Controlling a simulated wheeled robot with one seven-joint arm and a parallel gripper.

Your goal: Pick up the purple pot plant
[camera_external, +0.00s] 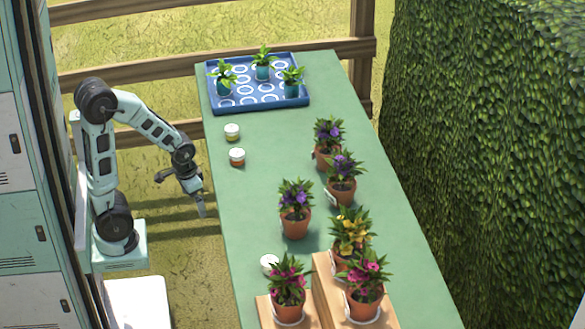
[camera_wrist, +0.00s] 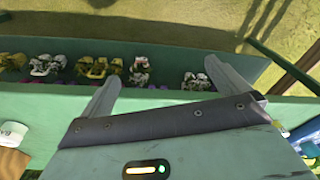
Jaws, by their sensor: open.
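Several purple-flowered plants in terracotta pots stand on the green table (camera_external: 262,190) in the external view. One purple pot plant (camera_external: 295,210) is nearest my arm. Another purple pot plant (camera_external: 342,179) stands behind it to the right, and a third purple pot plant (camera_external: 328,143) is farther back. My gripper (camera_external: 202,205) hangs just off the table's left edge, apart from all the pots. In the wrist view my gripper (camera_wrist: 162,90) has its two fingers spread with nothing between them.
A blue tray (camera_external: 216,107) with small green seedlings is at the far end. Small jars (camera_external: 237,157) stand along the left edge. A yellow-flowered pot (camera_external: 350,235) and pink-flowered pots (camera_external: 288,290) are at the front, the pink ones on wooden blocks. A hedge (camera_external: 480,150) rises on the right.

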